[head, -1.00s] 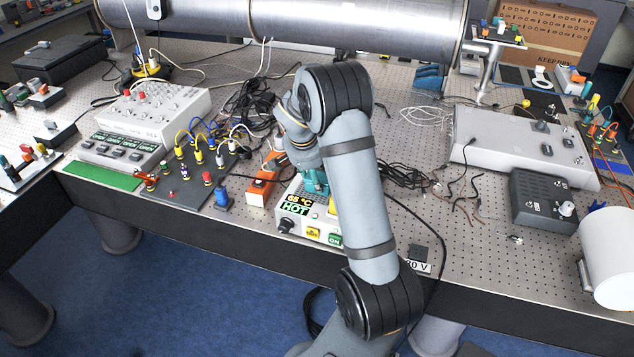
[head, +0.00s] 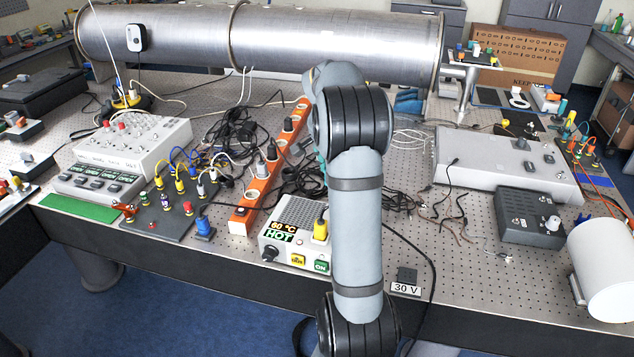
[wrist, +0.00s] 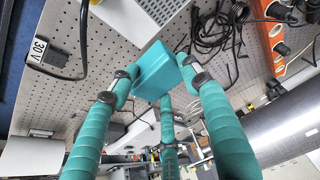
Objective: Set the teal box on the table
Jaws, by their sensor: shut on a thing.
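The teal box (wrist: 155,68) is between the fingers of my gripper (wrist: 160,88) in the wrist view. My three teal fingers are shut around it. One flat face and part of its sides show; the fingers cover the rest. The perforated metal table (wrist: 60,95) lies behind the box, and the gap between them is hard to judge. In the head view my arm hides the box and nearly all of the gripper; only a sliver of teal shows left of the arm. The table (head: 440,262) shows bare metal right of the arm.
A heater box (head: 295,235) reading 60 °C HOT stands left of my arm, beside an orange power strip (head: 262,185). A 30 V block (head: 406,280) sits near the front edge. Loose black cables (head: 400,190) lie right of the arm. A large metal pipe (head: 330,38) spans the back.

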